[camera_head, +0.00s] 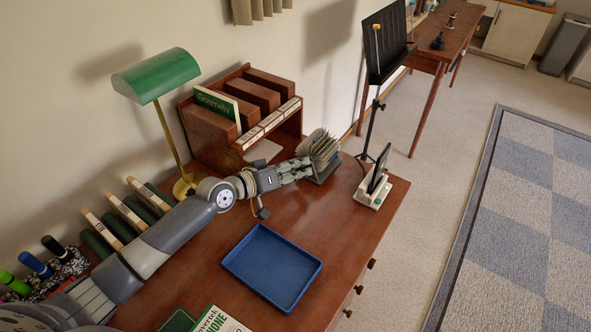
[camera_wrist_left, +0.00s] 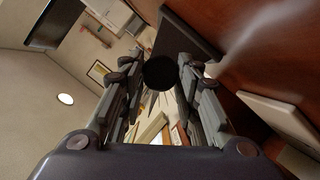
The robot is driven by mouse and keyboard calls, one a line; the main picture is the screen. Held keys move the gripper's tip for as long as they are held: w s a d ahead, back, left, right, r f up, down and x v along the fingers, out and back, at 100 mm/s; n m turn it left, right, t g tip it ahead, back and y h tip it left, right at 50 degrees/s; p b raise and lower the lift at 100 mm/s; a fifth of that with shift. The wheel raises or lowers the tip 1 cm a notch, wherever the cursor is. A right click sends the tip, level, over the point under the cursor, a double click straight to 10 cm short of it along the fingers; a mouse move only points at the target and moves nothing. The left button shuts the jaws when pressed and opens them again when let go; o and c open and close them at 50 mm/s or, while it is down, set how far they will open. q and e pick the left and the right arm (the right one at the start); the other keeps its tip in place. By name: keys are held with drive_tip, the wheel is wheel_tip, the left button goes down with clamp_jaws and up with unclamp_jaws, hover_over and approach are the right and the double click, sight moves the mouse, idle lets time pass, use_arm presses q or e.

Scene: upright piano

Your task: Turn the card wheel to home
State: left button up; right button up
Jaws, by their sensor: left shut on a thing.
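The card wheel (camera_head: 321,147) stands at the back of the wooden desk, with a fan of pale cards on a dark base. My left gripper (camera_head: 304,168) reaches it from the left and meets its near side. In the left wrist view, a round black knob (camera_wrist_left: 159,71) sits between the fingertips of my left gripper (camera_wrist_left: 158,78), which is shut on it. The thin edges of cards show behind the knob, mostly hidden by the fingers. The face of the cards cannot be read. My right gripper is out of view.
A wooden organizer (camera_head: 208,125) and a green lamp (camera_head: 157,75) stand behind my left arm. A white-based stand (camera_head: 381,188) is right of the wheel. A blue tray (camera_head: 272,267) lies in front. Bare desk lies between tray and wheel.

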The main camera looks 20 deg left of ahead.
use_arm(q)
drive_tip(key=o, duration=1.1)
drive_tip(key=shift+c, duration=0.2)
drive_tip(key=shift+a, duration=0.1)
drive_tip(key=v, duration=1.2)
